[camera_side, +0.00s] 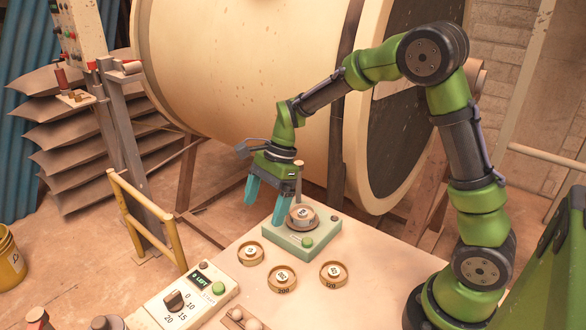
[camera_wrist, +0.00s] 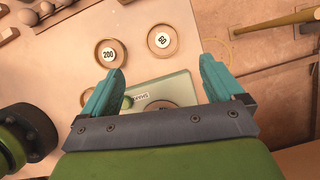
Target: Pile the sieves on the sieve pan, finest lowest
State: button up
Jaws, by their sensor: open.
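Three shallow brass sieves with white labels lie apart on the table in the side view: a left one (camera_side: 250,253), the 200 sieve (camera_side: 282,279) in the middle and a right one (camera_side: 333,272). The wrist view shows the 200 sieve (camera_wrist: 110,53), the 60 sieve (camera_wrist: 162,40) and a third one partly hidden by a finger. On the pale green shaker base (camera_side: 283,243) stands a round stack (camera_side: 302,217) with a labelled ring on top; its number is too small to read surely. My gripper (camera_side: 265,212) is open and empty, above and left of this stack.
A timer panel (camera_side: 186,299) with a dial and green button lies at the table's front left. A small wooden holder with round knobs (camera_side: 243,320) is at the front edge. A yellow rail (camera_side: 150,220) stands left, and a large drum (camera_side: 240,80) rises behind.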

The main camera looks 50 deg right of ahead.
send_over(251, 250)
jog(key=d, duration=0.2)
jog(key=f, duration=0.5)
jog(key=shift+s+d+f, duration=0.15)
jog(key=shift+s+f, duration=0.15)
jog(key=shift+f, duration=0.1)
jog(key=x, duration=0.5)
jog(key=shift+w+d+f, duration=0.15)
jog(key=shift+w, duration=0.05)
jog(key=c, duration=1.2)
